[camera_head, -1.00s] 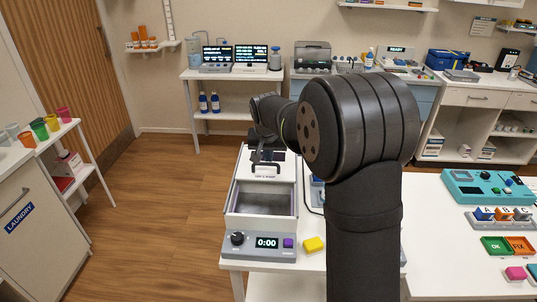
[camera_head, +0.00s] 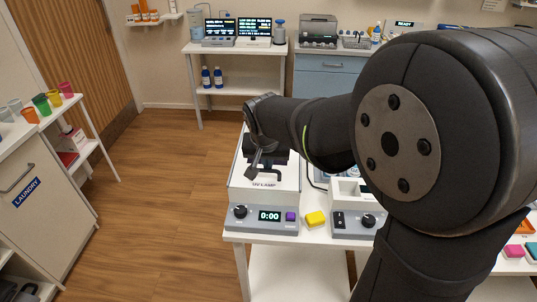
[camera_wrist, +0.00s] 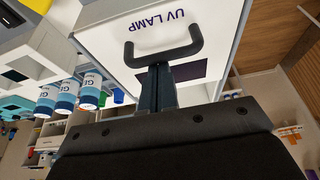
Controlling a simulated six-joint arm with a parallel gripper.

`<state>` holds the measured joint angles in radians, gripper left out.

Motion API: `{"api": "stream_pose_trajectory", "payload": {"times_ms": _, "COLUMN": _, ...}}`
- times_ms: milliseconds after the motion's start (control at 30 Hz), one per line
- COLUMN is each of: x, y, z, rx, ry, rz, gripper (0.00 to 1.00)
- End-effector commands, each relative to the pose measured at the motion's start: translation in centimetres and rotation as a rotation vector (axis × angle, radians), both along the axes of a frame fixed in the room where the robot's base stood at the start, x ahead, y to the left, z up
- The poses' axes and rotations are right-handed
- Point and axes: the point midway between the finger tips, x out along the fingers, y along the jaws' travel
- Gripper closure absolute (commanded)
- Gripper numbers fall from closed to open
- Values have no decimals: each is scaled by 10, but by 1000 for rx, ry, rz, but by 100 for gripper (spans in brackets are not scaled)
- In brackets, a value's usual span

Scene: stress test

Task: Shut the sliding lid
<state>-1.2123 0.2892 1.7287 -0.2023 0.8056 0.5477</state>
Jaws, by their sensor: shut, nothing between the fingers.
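The white UV lamp box (camera_head: 234,214) stands on the bench with a grey front panel and a 0:00 display. Its white sliding lid (camera_head: 242,170) lies over the top, and no open cavity shows in front of it. The lid has a dark handle (camera_head: 267,184) by the UV LAMP lettering; the lid (camera_wrist: 225,18) and handle (camera_wrist: 191,46) also show in the wrist view. My gripper (camera_head: 253,172) is shut and empty, its fingertips (camera_wrist: 158,68) right at the handle. I cannot tell whether they touch it. My arm hides part of the lid's right rear.
A yellow block (camera_head: 316,219) sits just right of the box, beside another grey device (camera_head: 352,224) with a knob. A cable runs between them. The wood floor left of the bench is clear. Blue-labelled bottles (camera_wrist: 66,97) show in the wrist view.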

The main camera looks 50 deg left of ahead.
Motion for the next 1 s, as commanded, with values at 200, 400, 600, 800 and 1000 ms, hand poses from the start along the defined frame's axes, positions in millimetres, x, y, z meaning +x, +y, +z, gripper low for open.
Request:
{"api": "stream_pose_trajectory", "payload": {"times_ms": 200, "x": -2, "y": -2, "z": -2, "rx": -8, "ry": 5, "rz": -1, "gripper": 100}}
{"api": "stream_pose_trajectory", "payload": {"times_ms": 400, "x": 1, "y": 0, "z": -2, "rx": -10, "ry": 6, "rz": -1, "gripper": 100}}
{"api": "stream_pose_trajectory", "payload": {"times_ms": 600, "x": 22, "y": 21, "z": 4, "rx": -6, "ry": 3, "rz": -3, "gripper": 100}}
{"api": "stream_pose_trajectory", "payload": {"times_ms": 800, "x": 20, "y": 21, "z": 40, "rx": 3, "ry": -1, "rz": 1, "gripper": 100}}
{"api": "stream_pose_trajectory", "payload": {"times_ms": 1000, "x": 10, "y": 11, "z": 77, "rx": 3, "ry": 0, "rz": 1, "gripper": 100}}
